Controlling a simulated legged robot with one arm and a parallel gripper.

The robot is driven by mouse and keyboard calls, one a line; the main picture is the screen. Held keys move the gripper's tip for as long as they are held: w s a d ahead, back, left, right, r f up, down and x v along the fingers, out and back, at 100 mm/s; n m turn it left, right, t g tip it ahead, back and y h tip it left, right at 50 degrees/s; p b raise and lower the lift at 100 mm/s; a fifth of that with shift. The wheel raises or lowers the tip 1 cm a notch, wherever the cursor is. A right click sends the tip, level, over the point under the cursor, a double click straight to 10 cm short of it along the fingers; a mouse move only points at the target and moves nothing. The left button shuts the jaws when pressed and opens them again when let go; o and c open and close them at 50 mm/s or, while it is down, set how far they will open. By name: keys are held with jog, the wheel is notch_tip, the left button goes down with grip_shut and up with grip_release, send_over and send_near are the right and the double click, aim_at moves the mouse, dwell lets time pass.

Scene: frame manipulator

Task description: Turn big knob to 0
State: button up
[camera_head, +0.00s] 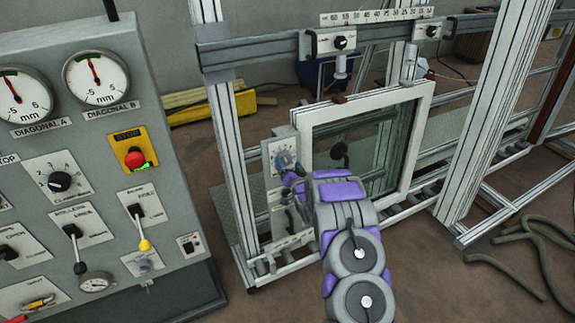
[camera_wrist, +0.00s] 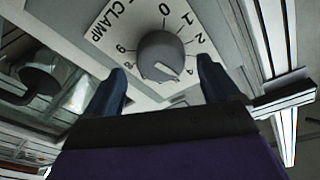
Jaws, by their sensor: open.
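The big knob (camera_wrist: 163,56) is a round grey knob on a white dial plate marked CLAMP (camera_wrist: 104,27) and numbers. In the wrist view the 0 is above the knob, with 1, 2 and 4 down its right side. A white mark shows low on the knob's face, toward the 4 side; the exact setting is hard to read. My gripper (camera_wrist: 160,68) is open, with one finger on each side of the knob's lower part and gaps visible. In the head view my gripper (camera_head: 290,182) is at the dial plate (camera_head: 282,153), partly hiding it.
A glass-paned white window frame (camera_head: 426,107) stands right of the dial, close to my arm. A metal upright (camera_head: 228,130) is on the left. A control panel (camera_head: 95,130) with gauges, levers and a red stop button (camera_head: 134,157) stands farther left. Hoses (camera_head: 535,250) lie on the floor.

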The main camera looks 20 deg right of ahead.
jog(key=shift+w, duration=1)
jog(key=shift+d, duration=0.1)
jog(key=c, duration=1.1)
